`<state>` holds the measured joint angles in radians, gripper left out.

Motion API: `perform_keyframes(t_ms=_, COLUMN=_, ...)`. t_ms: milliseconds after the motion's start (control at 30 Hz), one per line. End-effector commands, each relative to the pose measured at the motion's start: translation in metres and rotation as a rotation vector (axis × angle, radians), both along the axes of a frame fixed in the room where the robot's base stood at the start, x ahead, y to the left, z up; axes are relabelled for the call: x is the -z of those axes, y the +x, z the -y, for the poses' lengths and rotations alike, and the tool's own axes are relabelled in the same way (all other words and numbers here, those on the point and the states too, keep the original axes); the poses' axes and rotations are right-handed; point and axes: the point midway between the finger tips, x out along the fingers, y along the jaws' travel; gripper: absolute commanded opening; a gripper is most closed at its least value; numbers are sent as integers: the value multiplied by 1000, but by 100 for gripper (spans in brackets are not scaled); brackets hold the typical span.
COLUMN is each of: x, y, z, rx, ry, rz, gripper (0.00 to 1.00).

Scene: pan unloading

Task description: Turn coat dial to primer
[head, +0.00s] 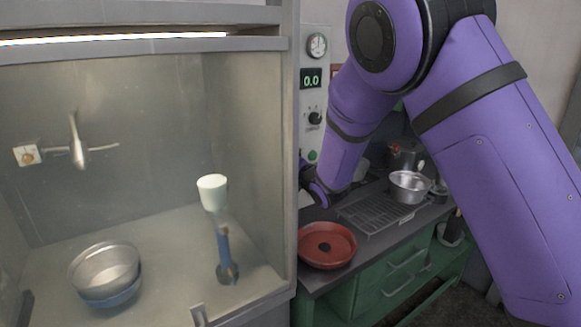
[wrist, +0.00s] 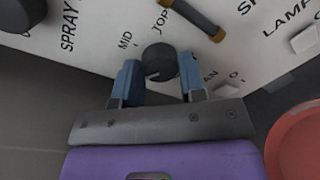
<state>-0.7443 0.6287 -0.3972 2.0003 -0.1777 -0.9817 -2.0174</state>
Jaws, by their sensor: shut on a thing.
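A round black dial knob (wrist: 160,59) sits on a white panel in the wrist view, with the labels MID and TOP beside it. My gripper (wrist: 160,76) has its blue fingers on either side of this knob and is shut on it. A primer label is not readable, and which mark the knob points to is unclear. In the head view my gripper is mostly hidden at the end of my purple arm, beside the booth's right post.
The panel holds a SPRAY knob (wrist: 22,14) and a dark bar handle (wrist: 192,18). In the head view, a gauge (head: 317,45), a 0.0 display (head: 311,79) and another knob (head: 315,118) are higher up. A red pan (head: 340,238) and a metal bowl (head: 408,188) are on the counter.

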Motion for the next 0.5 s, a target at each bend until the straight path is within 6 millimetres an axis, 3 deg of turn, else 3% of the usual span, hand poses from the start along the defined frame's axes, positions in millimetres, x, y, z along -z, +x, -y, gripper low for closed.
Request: perform_keyframes(t_ms=500, x=2, y=-1, z=0, rx=0, ry=-32, rz=15, gripper=14)
